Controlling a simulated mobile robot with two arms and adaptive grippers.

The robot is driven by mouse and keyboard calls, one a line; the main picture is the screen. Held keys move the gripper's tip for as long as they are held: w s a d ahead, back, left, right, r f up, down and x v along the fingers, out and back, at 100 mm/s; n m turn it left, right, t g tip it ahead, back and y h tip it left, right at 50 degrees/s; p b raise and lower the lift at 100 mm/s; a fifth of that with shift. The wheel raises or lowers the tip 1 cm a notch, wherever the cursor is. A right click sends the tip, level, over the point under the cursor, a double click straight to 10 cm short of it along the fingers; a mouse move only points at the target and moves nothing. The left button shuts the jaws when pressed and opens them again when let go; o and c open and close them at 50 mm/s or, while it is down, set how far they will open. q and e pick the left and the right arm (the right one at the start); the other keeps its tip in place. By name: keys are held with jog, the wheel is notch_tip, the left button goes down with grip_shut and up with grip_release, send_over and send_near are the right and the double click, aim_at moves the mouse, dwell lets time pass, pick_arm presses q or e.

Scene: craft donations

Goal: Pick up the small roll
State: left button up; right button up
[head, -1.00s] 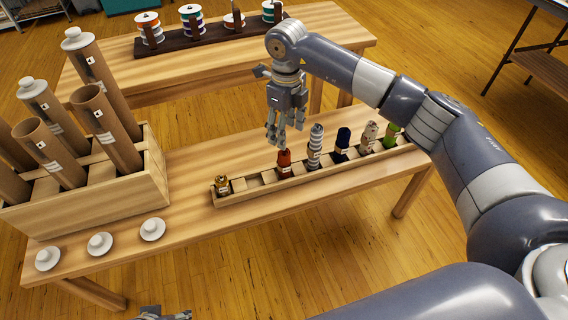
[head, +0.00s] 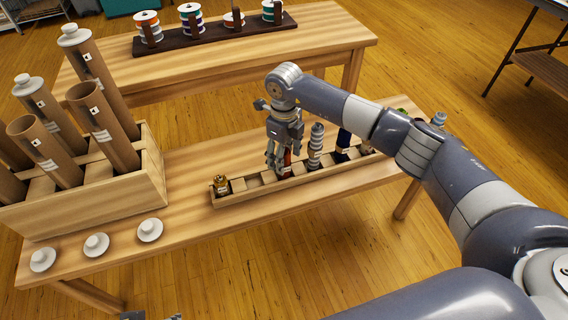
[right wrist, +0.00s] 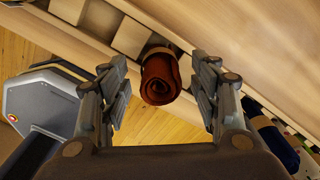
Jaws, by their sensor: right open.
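A rust-red rolled cloth (head: 287,160) stands upright in a slot of the long wooden rack (head: 245,197) on the near table. My right gripper (head: 277,168) is above and around its top in the head view, hiding much of it. In the right wrist view, the red roll (right wrist: 160,80) shows its spiral end between the two open fingers (right wrist: 160,64), with gaps on both sides. A short gold-and-dark roll (head: 221,185) stands at the rack's left end. My left gripper (head: 150,316) barely shows at the bottom edge; its jaws cannot be made out.
A grey striped roll (head: 315,146) and a navy roll (head: 343,140) stand right of the red one; my arm hides others. Left are a wooden crate (head: 90,205) of cardboard tubes and several white caps (head: 96,245). Spools stand on the back table (head: 330,35).

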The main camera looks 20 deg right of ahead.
jog(key=c, duration=1.1)
jog(key=shift+r, duration=0.1)
